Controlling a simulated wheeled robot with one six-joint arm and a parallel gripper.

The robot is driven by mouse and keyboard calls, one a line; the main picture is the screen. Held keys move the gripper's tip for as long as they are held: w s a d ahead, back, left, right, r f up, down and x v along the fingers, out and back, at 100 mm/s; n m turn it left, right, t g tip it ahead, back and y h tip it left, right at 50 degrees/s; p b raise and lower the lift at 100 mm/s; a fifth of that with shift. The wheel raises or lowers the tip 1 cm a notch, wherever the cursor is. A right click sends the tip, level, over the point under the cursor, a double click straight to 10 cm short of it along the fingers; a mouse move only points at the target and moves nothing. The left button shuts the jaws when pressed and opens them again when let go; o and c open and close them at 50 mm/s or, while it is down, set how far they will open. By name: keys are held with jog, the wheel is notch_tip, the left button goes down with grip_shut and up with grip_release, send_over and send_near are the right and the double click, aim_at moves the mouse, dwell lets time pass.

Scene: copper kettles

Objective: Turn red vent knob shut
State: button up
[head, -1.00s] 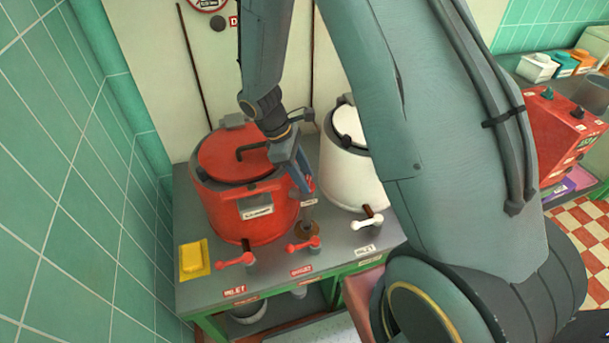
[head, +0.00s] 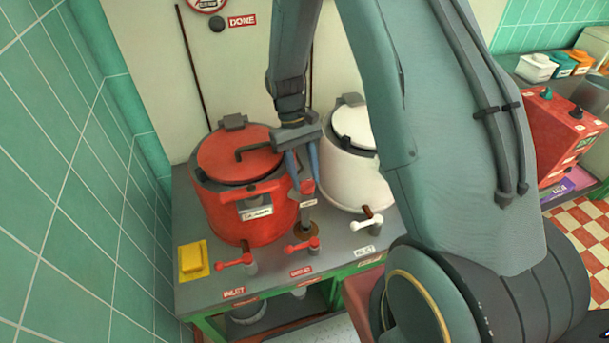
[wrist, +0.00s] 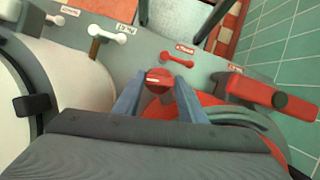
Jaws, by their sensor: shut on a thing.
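The red vent knob (head: 307,187) tops a short post between the red kettle (head: 240,222) and the white kettle (head: 352,185). My gripper (head: 304,181) reaches down from above, with one blue-grey finger on each side of the knob. In the wrist view the knob's round red top with a pale mark (wrist: 158,79) sits between the two fingertips, and my gripper (wrist: 160,82) is shut on it. The knob's sides are partly hidden by the fingers. I cannot tell from the mark whether the vent is open or shut.
Two red-handled taps (head: 235,260) (head: 303,245) and a white-handled tap (head: 368,222) stand along the bench front. A yellow block (head: 194,260) lies at the left. A bent dark rod (head: 256,150) is over the red lid, close to my gripper. A tiled wall (head: 60,200) bounds the left.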

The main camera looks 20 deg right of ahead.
jog(key=shift+d+m+y, duration=0.1)
jog(key=shift+m+y, duration=0.3)
jog(key=shift+m, duration=0.7)
jog(key=o, duration=1.1)
jog(key=shift+c, duration=0.2)
jog(key=b+v, duration=0.2)
jog(key=v, duration=0.6)
jog(key=shift+s, duration=0.1)
notch_tip(320, 180, up, 4)
jog(key=t, duration=0.3)
send_over(308, 192)
jog(key=s+r+t, duration=0.1)
jog(key=s+t, duration=0.2)
jog(key=s, duration=0.5)
jog(key=shift+r, duration=0.25)
